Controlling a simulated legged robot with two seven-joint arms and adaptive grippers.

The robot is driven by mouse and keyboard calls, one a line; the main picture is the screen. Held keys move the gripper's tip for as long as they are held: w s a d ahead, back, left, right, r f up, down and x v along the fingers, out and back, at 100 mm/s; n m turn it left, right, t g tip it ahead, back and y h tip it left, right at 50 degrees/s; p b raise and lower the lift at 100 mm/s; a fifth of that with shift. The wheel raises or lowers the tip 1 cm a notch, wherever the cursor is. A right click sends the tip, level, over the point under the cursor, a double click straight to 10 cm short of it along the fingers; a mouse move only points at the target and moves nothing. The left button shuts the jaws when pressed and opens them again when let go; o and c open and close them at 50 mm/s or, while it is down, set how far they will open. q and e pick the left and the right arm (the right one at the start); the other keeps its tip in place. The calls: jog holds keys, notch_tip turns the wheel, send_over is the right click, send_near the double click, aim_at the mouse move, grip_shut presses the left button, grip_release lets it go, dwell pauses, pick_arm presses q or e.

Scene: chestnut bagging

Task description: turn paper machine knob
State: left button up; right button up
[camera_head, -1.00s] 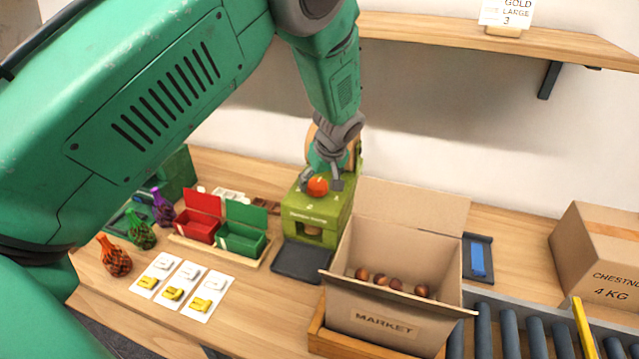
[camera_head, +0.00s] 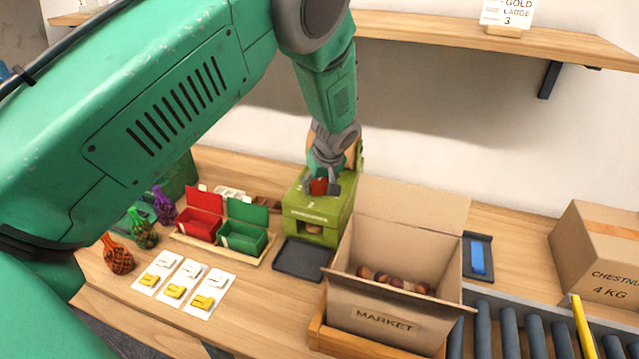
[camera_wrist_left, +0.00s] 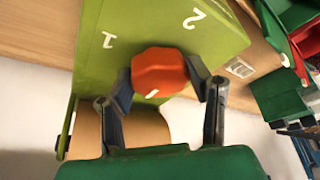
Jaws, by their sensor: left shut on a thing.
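The paper machine (camera_head: 316,222) is a green box standing on the table, left of the market carton. Its red knob (camera_head: 318,187) sits on the top face. In the left wrist view the knob (camera_wrist_left: 159,72) is a rounded, lobed red cap with a white mark, with white numerals 1 and 2 on the green top (camera_wrist_left: 110,25). My left gripper (camera_head: 321,188) comes from above and is shut on the knob. In the left wrist view its fingers (camera_wrist_left: 162,85) lie on either side of the knob. My right gripper is not in view.
An open carton marked MARKET (camera_head: 385,318) with several chestnuts stands close right of the machine. A dark tray (camera_head: 300,262) lies in front of it. Red (camera_head: 199,226) and green bins (camera_head: 241,239) stand to the left. A shelf (camera_head: 440,40) runs above along the wall.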

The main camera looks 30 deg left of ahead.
pick_arm(q)
jog(key=m, duration=0.2)
jog(key=shift+m+t+h+p, duration=0.35)
jog(key=shift+m+t+h, duration=0.05)
jog(key=m+h+p, duration=0.1)
jog(key=m, duration=0.2)
jog(key=shift+s+m+t, duration=0.1)
jog(key=shift+m+t, duration=0.3)
jog(key=m, duration=0.1)
jog(key=m+h+p, duration=0.1)
jog(key=m, duration=0.1)
jog(key=shift+a+m+t+h, duration=0.15)
jog(key=shift+m+t+h, duration=0.15)
jog(key=m+h+p, duration=0.1)
jog(key=m, duration=0.1)
jog(key=shift+a+m, duration=0.1)
jog(key=shift+m, duration=0.2)
jog(key=shift+m+h, duration=0.4)
jog(key=shift+m, duration=0.8)
jog(key=shift+m+h+b, duration=0.35)
jog(key=shift+m+h, duration=0.05)
jog(key=shift+m, duration=0.8)
jog(key=shift+g, duration=0.4)
